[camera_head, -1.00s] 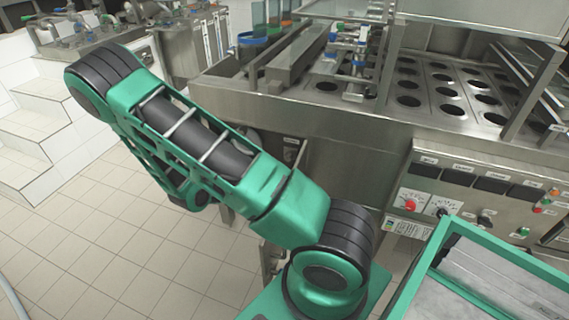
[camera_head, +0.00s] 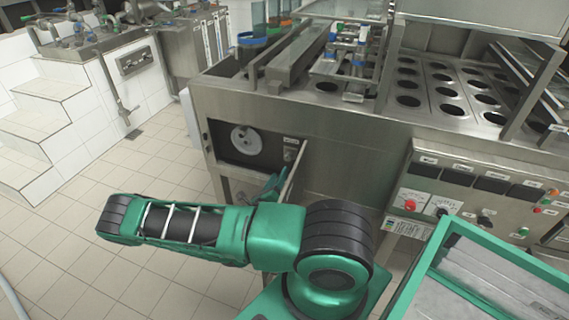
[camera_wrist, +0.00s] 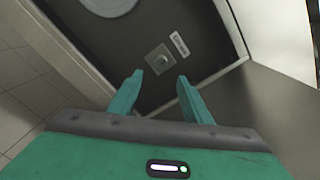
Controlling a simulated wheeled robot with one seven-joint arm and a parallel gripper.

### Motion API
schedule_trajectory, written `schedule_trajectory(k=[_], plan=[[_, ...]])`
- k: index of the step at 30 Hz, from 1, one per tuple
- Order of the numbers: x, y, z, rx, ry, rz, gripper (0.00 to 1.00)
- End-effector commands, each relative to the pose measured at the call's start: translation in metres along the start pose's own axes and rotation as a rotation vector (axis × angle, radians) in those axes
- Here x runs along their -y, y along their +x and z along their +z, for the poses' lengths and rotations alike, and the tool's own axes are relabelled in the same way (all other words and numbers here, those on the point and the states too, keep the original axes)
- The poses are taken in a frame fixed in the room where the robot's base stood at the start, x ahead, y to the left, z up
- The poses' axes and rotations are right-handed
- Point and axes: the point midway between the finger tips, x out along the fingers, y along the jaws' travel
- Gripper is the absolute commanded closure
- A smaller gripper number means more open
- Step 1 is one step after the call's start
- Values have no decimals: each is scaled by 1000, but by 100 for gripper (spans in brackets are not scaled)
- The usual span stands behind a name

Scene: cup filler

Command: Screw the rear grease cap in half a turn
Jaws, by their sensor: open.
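In the wrist view, a small round metal cap (camera_wrist: 160,59) sits on a square plate on a dark panel, with a white label beside it. I cannot tell from its look whether it is the rear grease cap. My gripper (camera_wrist: 160,77) is open and empty. Its two fingertips show just short of the cap, one toward each side, apart from it. In the head view, my gripper (camera_head: 272,186) is partly hidden behind my arm, below the open bay in the machine's side.
A pale round disc (camera_head: 246,140) is in the open bay, left of the cap. An open door panel (camera_head: 294,172) stands out from the machine close to my gripper. A teal-rimmed tray (camera_head: 437,243) is at lower right.

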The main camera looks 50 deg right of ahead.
Motion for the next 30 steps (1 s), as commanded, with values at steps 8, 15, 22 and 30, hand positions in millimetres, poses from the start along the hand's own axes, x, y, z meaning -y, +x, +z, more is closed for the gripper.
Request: schedule_trajectory(k=[8,15,22,30], plan=[[2,46,-1,-3,4,-4,56],[1,83,-1,-4,5,-3,56],[0,98,-1,-4,4,-1,56],[1,99,-1,-4,4,-1,56]])
